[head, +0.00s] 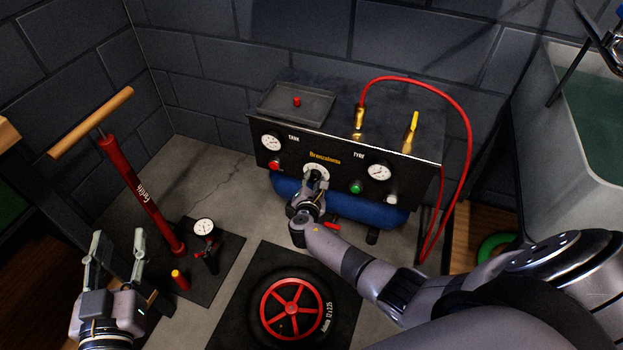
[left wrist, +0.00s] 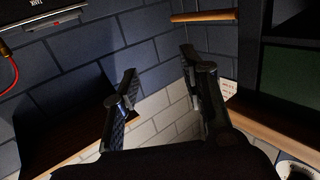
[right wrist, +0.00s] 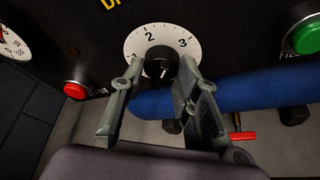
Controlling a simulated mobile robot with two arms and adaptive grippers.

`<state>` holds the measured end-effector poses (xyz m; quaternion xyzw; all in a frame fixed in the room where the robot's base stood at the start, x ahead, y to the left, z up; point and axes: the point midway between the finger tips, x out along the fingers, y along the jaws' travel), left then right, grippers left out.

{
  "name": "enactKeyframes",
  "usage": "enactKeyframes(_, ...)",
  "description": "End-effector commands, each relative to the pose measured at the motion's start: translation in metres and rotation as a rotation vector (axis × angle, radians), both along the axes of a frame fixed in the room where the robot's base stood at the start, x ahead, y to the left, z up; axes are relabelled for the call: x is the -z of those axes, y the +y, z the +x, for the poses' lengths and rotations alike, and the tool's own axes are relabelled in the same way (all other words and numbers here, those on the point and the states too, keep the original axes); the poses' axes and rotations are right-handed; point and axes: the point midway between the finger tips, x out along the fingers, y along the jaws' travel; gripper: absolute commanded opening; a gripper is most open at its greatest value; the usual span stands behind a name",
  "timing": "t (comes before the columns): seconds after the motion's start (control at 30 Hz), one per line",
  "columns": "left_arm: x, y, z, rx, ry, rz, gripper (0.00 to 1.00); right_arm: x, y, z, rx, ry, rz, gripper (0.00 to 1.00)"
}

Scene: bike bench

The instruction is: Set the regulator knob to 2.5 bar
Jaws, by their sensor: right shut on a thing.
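The regulator knob (right wrist: 160,64) is black and sits in front of a white dial with the numbers 2 and 3 showing in the right wrist view. A white pointer line on the knob is partly visible, but I cannot tell its exact setting. My right gripper (right wrist: 158,90) is shut on the knob, one finger on each side. In the head view the white dial (head: 317,170) is in the middle of the compressor's black panel (head: 337,160), with my right gripper (head: 314,184) in front of it. My left gripper (head: 117,257) is open and empty at the lower left.
The panel has a TANK gauge (head: 271,142), a TYRE gauge (head: 379,172), a red button (head: 274,164) and a green button (head: 355,187). A red hose (head: 468,140) loops at the right.

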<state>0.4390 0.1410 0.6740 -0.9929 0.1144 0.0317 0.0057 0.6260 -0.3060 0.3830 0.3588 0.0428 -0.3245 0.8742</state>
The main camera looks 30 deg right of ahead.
Motion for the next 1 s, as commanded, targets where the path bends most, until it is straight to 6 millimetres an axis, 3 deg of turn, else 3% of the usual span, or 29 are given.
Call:
enactKeyframes(0.03,0.002,0.001,-0.001,-0.001,0.018,0.004,0.4,-0.008,-0.002,0.004,0.003,-0.008,-0.01,0.02)
enactKeyframes(0.4,0.011,0.001,-0.002,-0.004,0.064,0.01,0.4,-0.007,-0.002,0.004,0.002,0.004,-0.021,0.02)
enactKeyframes(0.5,0.013,0.011,-0.002,-0.004,0.065,0.005,0.4,-0.007,-0.002,0.004,0.002,0.004,-0.021,0.02)
enactKeyframes(0.67,0.013,0.012,-0.002,-0.005,0.064,0.007,0.4,-0.007,-0.002,0.004,0.003,0.003,-0.02,0.02)
enactKeyframes(0.7,0.013,0.012,-0.002,-0.005,0.064,0.007,0.4,-0.007,-0.002,0.004,0.003,0.003,-0.02,0.31)
enactKeyframes(1.0,0.013,0.01,-0.003,-0.004,0.064,0.004,0.4,-0.003,-0.001,0.002,0.0,0.01,-0.017,0.49)
